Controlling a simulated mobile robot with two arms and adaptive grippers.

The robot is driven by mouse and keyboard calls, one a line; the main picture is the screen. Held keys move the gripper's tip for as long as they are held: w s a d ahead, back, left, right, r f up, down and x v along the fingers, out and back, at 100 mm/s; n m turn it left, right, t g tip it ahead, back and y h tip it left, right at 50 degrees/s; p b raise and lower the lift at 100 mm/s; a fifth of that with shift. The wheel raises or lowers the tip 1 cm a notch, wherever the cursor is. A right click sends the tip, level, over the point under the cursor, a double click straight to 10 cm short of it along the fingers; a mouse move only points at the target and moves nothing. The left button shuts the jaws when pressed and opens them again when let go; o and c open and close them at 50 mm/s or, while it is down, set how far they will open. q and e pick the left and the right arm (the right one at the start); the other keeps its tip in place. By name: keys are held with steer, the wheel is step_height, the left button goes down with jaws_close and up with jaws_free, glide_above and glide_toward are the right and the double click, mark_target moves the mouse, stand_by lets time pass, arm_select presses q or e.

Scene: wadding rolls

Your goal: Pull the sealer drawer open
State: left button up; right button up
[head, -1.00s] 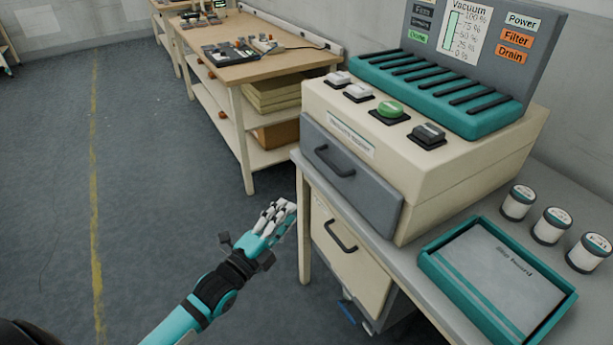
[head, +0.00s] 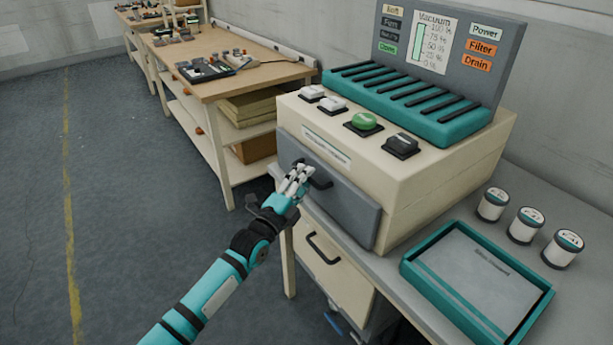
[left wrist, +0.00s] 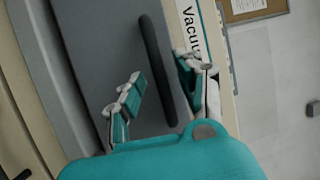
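The sealer (head: 440,170) is a cream box on the bench with a teal ribbed top. Its grey drawer front (head: 345,208) sits close against the body and bears a dark bar handle (head: 320,181). My left gripper (head: 298,174) is at this handle and hides part of it. In the left wrist view the handle (left wrist: 154,55) runs between the two fingers of the gripper (left wrist: 158,76). The fingers stand apart, with visible gaps to the handle on both sides. My right gripper is in neither view.
A cream lower drawer (head: 335,265) with its own handle is under the bench. A wooden table (head: 235,80) stands behind; the floor at left is clear.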

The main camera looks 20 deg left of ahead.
arm_select(q)
steer(key=shift+w+d+r, duration=0.15)
steer(key=shift+w+d, duration=0.05)
steer(key=shift+w, duration=0.45)
jaws_close()
